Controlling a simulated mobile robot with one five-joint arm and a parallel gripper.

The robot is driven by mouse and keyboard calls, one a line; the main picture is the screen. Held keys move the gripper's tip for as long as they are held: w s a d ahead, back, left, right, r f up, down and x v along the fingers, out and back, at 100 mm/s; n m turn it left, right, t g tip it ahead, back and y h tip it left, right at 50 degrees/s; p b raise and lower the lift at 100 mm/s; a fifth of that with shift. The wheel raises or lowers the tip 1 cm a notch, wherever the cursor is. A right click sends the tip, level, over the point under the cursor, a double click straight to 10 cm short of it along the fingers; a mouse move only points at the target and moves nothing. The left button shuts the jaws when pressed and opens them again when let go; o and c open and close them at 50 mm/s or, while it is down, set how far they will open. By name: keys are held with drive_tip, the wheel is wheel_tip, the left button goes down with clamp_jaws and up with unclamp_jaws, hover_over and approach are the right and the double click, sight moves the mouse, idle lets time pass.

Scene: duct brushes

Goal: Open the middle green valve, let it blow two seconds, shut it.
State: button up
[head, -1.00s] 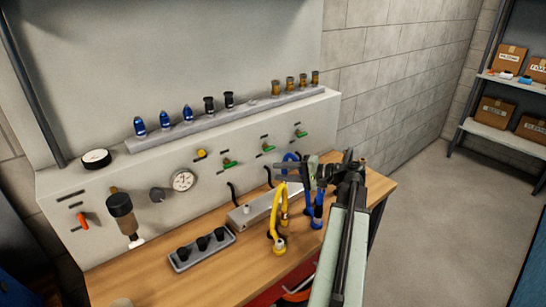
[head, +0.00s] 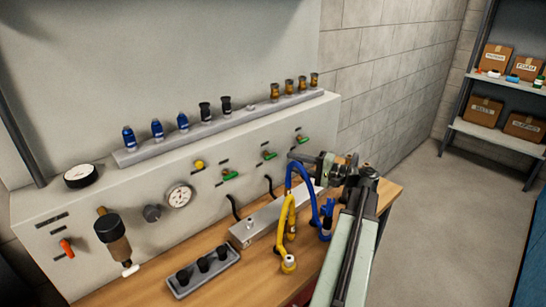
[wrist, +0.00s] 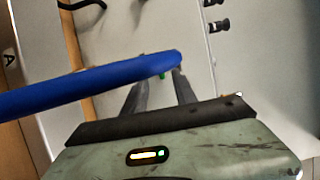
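The middle green valve (head: 269,155) is on the sloped panel, between a left green valve (head: 228,175) and a right one (head: 301,139). My gripper (head: 292,156) is in front of the panel, to the right of the middle valve and apparently short of it. In the wrist view its two fingers (wrist: 160,88) stand apart, with nothing seen held. A blue hose (wrist: 90,86) crosses in front of their tips and hides them. A small green bit (wrist: 162,75) shows between the fingers; I cannot tell which valve it is. The blue hose also arches beside my gripper in the head view (head: 290,172).
A yellow hose (head: 281,235) and a grey metal block (head: 262,226) are on the wooden bench below. A tray of black fittings (head: 203,270) lies at front left. A gauge (head: 179,196) and a yellow knob (head: 199,165) are left of the valves. A rail (head: 150,155) holds nozzles above.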

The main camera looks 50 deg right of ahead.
sight(273, 157)
drive_tip(key=x, duration=0.7)
drive_tip(key=shift+w, duration=0.3)
clamp_jaws()
